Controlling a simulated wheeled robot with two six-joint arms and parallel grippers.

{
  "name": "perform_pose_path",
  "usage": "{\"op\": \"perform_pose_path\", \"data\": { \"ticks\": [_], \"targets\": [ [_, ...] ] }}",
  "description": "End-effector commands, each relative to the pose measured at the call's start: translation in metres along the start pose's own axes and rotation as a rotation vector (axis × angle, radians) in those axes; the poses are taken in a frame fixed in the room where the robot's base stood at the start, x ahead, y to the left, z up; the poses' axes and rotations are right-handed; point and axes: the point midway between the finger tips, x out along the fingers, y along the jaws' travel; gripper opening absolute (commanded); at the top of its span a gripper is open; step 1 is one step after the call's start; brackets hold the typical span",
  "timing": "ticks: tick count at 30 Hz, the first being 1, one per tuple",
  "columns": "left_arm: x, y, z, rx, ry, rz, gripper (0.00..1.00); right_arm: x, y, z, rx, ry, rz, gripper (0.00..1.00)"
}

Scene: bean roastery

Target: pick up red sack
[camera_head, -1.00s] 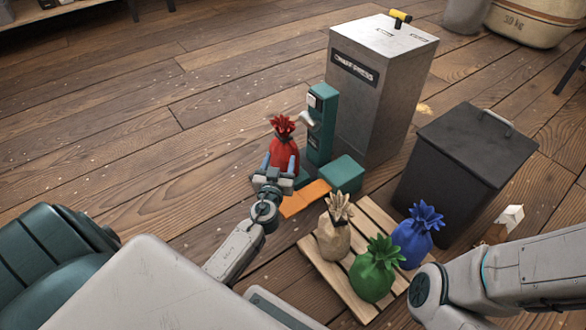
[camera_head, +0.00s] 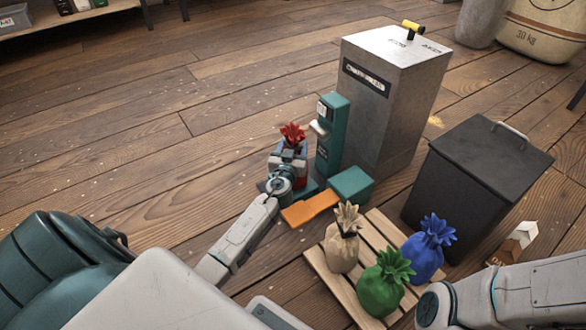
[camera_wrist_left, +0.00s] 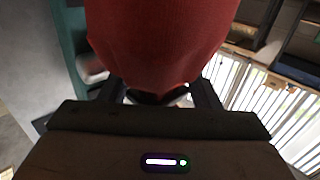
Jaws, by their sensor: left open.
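The red sack (camera_head: 293,133) stands upright beside the teal machine (camera_head: 331,135), and its tied top shows above my left gripper. My left gripper (camera_head: 289,158) is open at the sack, with a finger on each side of it, and hides most of its body. In the left wrist view the red sack (camera_wrist_left: 160,40) fills the upper middle, in front of the open fingers (camera_wrist_left: 160,92). Whether the fingers touch it I cannot tell. My right arm comes in at the lower right, and its gripper is out of the picture.
A wooden pallet (camera_head: 318,263) holds a beige sack (camera_head: 342,245), a green sack (camera_head: 381,287) and a blue sack (camera_head: 428,250). A grey metal cabinet (camera_head: 385,105) and a dark lidded bin (camera_head: 465,190) stand to the right. An orange plate (camera_head: 309,208) lies near the teal machine. The floor at left is clear.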

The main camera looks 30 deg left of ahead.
Motion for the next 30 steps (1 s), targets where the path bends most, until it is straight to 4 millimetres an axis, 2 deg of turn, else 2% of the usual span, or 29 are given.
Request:
{"op": "perform_pose_path", "data": {
  "ticks": [2,3,11,30],
  "targets": [
    [-0.0002,0.0000,-0.0003,0.000,0.000,0.000,0.57,0.0002,0.0000,0.0002,0.000,0.000,0.000,0.36],
    [-0.0002,0.0000,-0.0003,0.000,0.000,0.000,0.53,0.0002,0.0000,0.0002,0.000,0.000,0.000,0.36],
    [-0.0004,0.0000,-0.0004,0.000,0.000,0.000,0.02,0.0001,0.0000,0.0003,0.000,-0.001,0.000,0.36],
    [-0.0006,0.0000,-0.0003,0.001,0.000,0.000,0.00,0.0001,0.0000,0.0003,0.000,-0.001,0.000,0.36]
  ]
}}
